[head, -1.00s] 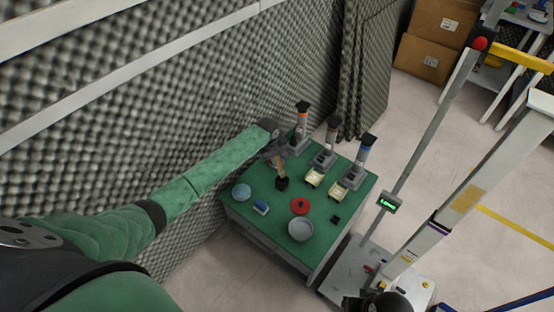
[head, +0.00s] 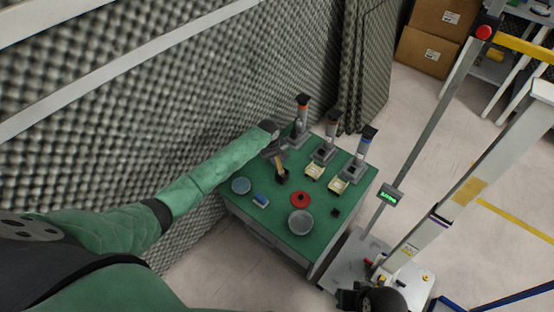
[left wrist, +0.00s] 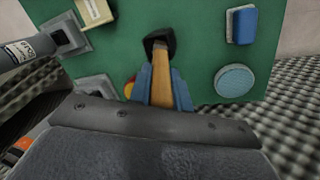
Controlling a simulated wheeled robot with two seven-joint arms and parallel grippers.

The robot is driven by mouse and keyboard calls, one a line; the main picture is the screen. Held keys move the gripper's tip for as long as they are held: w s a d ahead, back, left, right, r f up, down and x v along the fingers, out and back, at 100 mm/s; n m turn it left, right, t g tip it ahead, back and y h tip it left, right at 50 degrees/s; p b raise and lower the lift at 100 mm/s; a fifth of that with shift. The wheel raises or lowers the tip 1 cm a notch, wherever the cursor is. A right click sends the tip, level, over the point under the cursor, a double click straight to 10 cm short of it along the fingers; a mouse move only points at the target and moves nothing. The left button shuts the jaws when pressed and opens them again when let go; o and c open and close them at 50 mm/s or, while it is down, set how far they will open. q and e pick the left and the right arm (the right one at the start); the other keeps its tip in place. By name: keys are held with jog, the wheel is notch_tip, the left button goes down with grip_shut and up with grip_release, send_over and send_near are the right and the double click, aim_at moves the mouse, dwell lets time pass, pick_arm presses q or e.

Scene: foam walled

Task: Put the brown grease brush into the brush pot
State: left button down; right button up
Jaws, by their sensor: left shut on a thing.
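My left gripper (head: 275,154) is shut on the brown handle of the grease brush (head: 278,165), above the green table. In the left wrist view the handle (left wrist: 161,82) sits between the blue finger pads and points at a black, square-looking thing.
The green table (head: 265,220) holds a grey bowl (head: 300,222), red disc (head: 300,199), blue-white block (head: 261,199), round blue pad (head: 241,185) and small black block (head: 335,212). Several grey upright tools stand along the back, near the foam wall (head: 200,120).

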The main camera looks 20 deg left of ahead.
pick_arm(q)
jog(key=c, duration=1.2)
grip_release()
jog(key=shift+a+r, duration=0.1)
jog(key=shift+r, duration=0.5)
jog(key=r, duration=0.3)
jog(key=s+a+r, duration=0.1)
jog(key=r, duration=0.1)
jog(key=shift+r, duration=0.7)
